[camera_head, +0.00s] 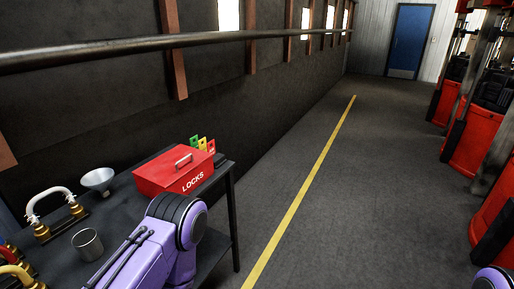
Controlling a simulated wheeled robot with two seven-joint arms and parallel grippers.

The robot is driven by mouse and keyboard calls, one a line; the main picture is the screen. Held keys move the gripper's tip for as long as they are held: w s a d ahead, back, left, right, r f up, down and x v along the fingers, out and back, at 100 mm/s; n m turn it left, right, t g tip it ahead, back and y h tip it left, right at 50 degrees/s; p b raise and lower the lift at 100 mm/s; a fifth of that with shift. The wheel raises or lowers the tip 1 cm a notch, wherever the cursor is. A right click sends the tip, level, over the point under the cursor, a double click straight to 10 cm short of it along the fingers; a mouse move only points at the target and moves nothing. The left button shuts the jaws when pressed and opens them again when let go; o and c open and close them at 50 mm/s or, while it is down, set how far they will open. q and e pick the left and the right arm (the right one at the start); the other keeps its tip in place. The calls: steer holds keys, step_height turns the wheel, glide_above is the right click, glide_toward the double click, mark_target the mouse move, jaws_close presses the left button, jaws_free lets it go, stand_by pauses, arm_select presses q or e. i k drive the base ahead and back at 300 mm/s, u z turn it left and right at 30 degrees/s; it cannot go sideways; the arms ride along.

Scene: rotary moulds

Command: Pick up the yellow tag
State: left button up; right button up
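The yellow tag (202,143) stands upright between a green tag (194,141) and a red tag (211,146), just behind the red LOCKS box (175,171) on the dark table. Its lower part is hidden by the box. My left arm shows at the bottom of the view, in front of the table, but its gripper is not in view. Only a small piece of my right arm shows at the bottom right corner; its gripper is not in view either.
The dark table (131,207) also holds a metal funnel (98,180), a metal cup (87,244) and hose fittings (57,208) on the left. A metal rail (120,49) runs along the wall. Open floor (350,200) lies right of the table. Red machines (481,135) stand at the right.

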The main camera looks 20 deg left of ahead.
mark_target(203, 147)
steer(key=z, duration=0.1)
steer(key=i, duration=2.85)
steer(key=u, duration=3.3)
steer(key=i, duration=0.45)
